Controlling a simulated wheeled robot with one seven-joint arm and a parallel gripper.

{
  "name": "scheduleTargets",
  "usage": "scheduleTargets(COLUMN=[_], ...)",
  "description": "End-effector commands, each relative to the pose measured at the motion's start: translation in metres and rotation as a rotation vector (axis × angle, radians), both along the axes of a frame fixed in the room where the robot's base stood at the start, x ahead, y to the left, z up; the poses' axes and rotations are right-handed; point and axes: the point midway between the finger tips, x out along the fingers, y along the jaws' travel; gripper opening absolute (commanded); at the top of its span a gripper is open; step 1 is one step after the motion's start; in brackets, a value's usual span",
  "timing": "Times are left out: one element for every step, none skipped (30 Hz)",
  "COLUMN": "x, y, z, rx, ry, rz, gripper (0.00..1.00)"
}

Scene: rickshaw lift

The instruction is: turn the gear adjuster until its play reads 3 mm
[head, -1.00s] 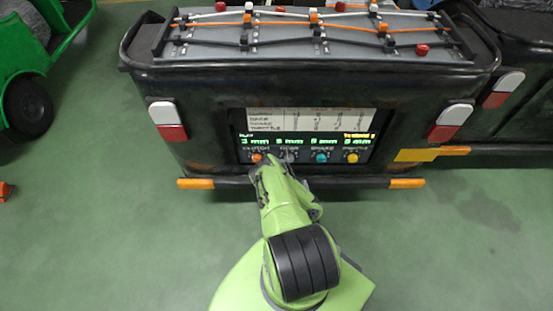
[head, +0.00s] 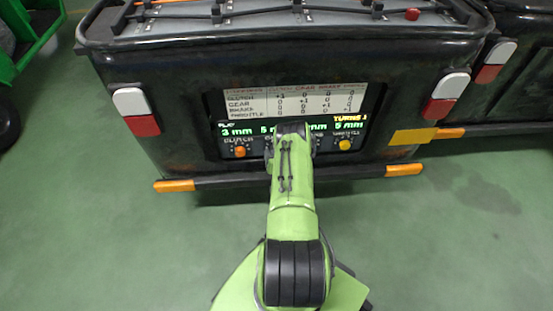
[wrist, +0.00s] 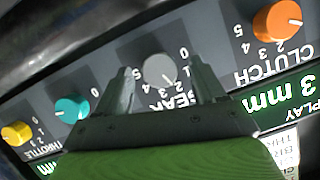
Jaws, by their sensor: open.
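The gear adjuster is a light grey knob (wrist: 160,70) on the dark panel, upside down in the wrist view. My gripper (wrist: 161,67) is open, with one finger to each side of this knob; I cannot tell whether they touch it. In the head view my arm hides the gear knob and gripper. The display strip (head: 238,130) reads 3 mm above the clutch; the gear reading beside it is partly covered and looks like 5 mm. The throttle reading is 5 mm. Yellow text at the strip's right seems to read turns 1.
The orange clutch knob (wrist: 277,22), teal brake knob (wrist: 71,109) and yellow throttle knob (wrist: 16,133) flank the gear knob. A printed chart (head: 295,100) sits above the display. An orange-tipped bumper (head: 175,186) runs below the panel. The green floor is clear around it.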

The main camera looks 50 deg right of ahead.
Motion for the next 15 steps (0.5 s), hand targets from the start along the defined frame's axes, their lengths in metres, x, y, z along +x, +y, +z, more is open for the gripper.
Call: scheduleTargets(x=[0.0032, 0.0045, 0.0059, 0.0066, 0.007, 0.0074, 0.0074, 0.0074, 0.0074, 0.0073, 0.0073, 0.0072, 0.0072, 0.0072, 0.0072], y=[-0.0044, -0.006, -0.0076, -0.0083, -0.0085, -0.0087, -0.0086, -0.0085, -0.0084, -0.0083, -0.0083, -0.0082, -0.0082, -0.0082, -0.0081], z=[-0.0025, -0.0025, -0.0024, -0.0024, -0.0022, -0.0021, -0.002, -0.0018, -0.0016, -0.0015, -0.0016, -0.0016, -0.0016, -0.0016, -0.0016], rx=[-0.002, -0.002, -0.002, -0.002, -0.001, -0.002, -0.001, -0.001, -0.001, -0.001, -0.001, -0.001, -0.001, -0.001, -0.001], ry=[-0.003, -0.003, -0.002, -0.001, -0.001, 0.0, 0.001, 0.001, 0.001, 0.001, 0.001, 0.001, 0.001, 0.001, 0.001], rz=[-0.003, -0.003, -0.004, -0.004, -0.004, -0.003, -0.003, -0.003, -0.003, -0.003, -0.003, -0.003, -0.003, -0.003, -0.003], gripper=[0.69, 0.69, 0.69, 0.69, 0.69, 0.69, 0.69, 0.69, 0.69, 0.69, 0.69, 0.65, 0.6, 0.56, 0.49])
